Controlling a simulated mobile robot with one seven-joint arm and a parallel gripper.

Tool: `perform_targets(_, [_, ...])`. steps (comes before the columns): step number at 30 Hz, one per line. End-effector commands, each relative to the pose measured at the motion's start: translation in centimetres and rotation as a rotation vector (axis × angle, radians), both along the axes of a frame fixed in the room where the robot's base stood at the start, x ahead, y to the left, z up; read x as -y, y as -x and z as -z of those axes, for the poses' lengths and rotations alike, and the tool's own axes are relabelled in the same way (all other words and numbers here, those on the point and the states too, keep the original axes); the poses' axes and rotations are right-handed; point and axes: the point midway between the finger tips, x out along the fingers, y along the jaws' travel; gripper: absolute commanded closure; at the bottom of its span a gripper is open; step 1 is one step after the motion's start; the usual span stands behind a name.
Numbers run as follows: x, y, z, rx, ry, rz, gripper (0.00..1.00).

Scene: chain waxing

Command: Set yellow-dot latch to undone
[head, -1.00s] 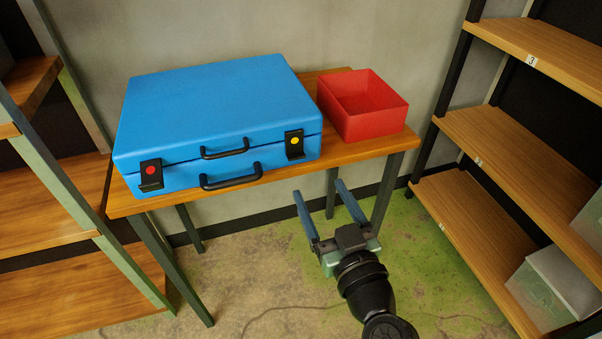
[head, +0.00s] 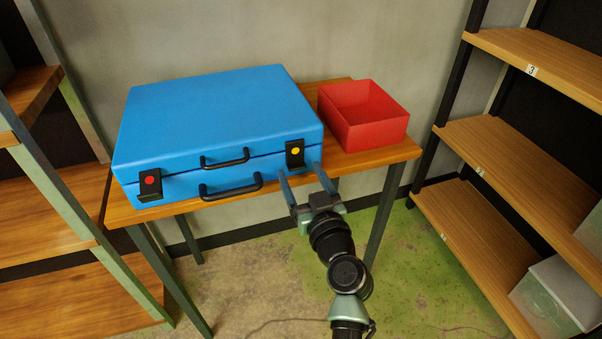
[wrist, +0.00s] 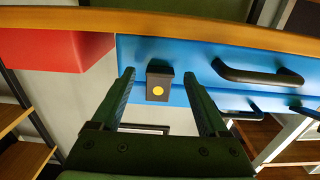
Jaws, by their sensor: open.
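The yellow-dot latch (head: 295,153) is a black plate with a yellow dot on the right front of the closed blue case (head: 215,115). A lip juts from the plate's lower end. My gripper (head: 298,169) is open and empty, with its fingertips just in front of the case, at or slightly below the latch. In the wrist view, which is upside down, the latch (wrist: 157,84) shows between the two spread fingers of my gripper (wrist: 159,76). I see no clear contact with the latch.
A red-dot latch (head: 149,184) is at the case's left front, and two black handles (head: 231,186) lie between the latches. An open red box (head: 362,112) stands right of the case on the wooden table (head: 385,153). Shelves (head: 480,150) flank the table.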

Motion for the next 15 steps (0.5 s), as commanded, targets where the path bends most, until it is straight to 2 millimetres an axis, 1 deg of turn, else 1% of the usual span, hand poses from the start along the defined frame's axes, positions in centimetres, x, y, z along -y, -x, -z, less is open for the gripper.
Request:
perform_targets(3, [-0.18, -0.49, -0.02, 0.000, 0.001, 0.000, 0.22])
perform_targets(11, [-0.21, -0.53, -0.02, 0.000, 0.001, 0.000, 0.22])
perform_targets(14, [-0.20, -0.52, -0.02, 0.000, 0.001, 0.000, 0.39])
perform_targets(15, [-0.20, -0.51, -0.02, 0.000, 0.001, 0.000, 0.46])
